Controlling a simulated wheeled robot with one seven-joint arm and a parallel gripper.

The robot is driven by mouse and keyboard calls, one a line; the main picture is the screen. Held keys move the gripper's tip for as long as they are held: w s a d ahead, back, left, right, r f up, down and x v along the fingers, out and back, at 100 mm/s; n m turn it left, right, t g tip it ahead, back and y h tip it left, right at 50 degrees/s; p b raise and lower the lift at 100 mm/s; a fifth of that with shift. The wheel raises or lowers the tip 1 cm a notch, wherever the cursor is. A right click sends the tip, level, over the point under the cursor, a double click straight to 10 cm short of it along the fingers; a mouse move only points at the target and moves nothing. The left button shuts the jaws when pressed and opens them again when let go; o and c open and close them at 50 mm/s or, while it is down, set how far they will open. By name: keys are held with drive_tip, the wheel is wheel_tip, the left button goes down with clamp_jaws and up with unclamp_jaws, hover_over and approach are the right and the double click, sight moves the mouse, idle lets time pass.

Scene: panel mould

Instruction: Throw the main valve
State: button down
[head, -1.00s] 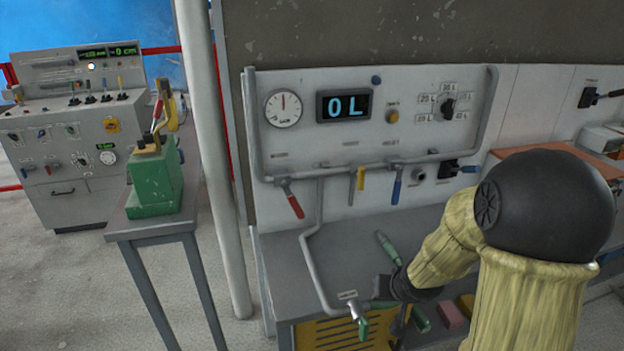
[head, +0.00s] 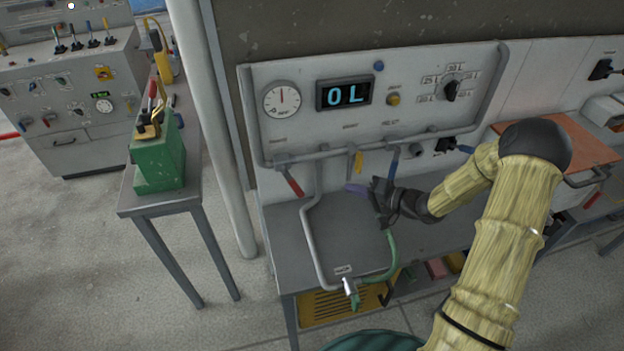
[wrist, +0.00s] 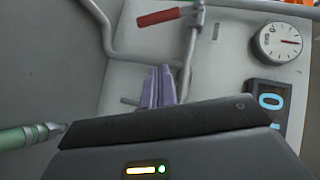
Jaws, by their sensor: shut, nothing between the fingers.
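The panel's valve handles hang from its pipe: a red one (head: 294,184) at the left, a yellow one (head: 358,163) in the middle and a blue one (head: 393,164) to the right. The labels are too small to tell which is the main valve. My gripper (head: 357,189) is in front of the panel, over the bench, right of the red handle and below the yellow one. In the wrist view its purple fingers (wrist: 158,87) are together and empty. The red handle (wrist: 162,17) shows beyond them, apart from the fingertips.
The display (head: 345,94) reads "0 L", beside a round gauge (head: 282,101). A green hose (head: 391,255) hangs near my wrist. A stand with a green device (head: 158,160) is left.

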sight(293, 184)
drive_tip(key=s+a+p+x, duration=0.1)
drive_tip(key=p+x, duration=0.3)
drive_tip(key=x, duration=0.9)
drive_tip(key=shift+s+f+p, duration=0.35)
drive_tip(key=shift+s+f, duration=0.05)
drive_tip(key=shift+s, duration=0.25)
drive_tip(key=shift+a, duration=0.15)
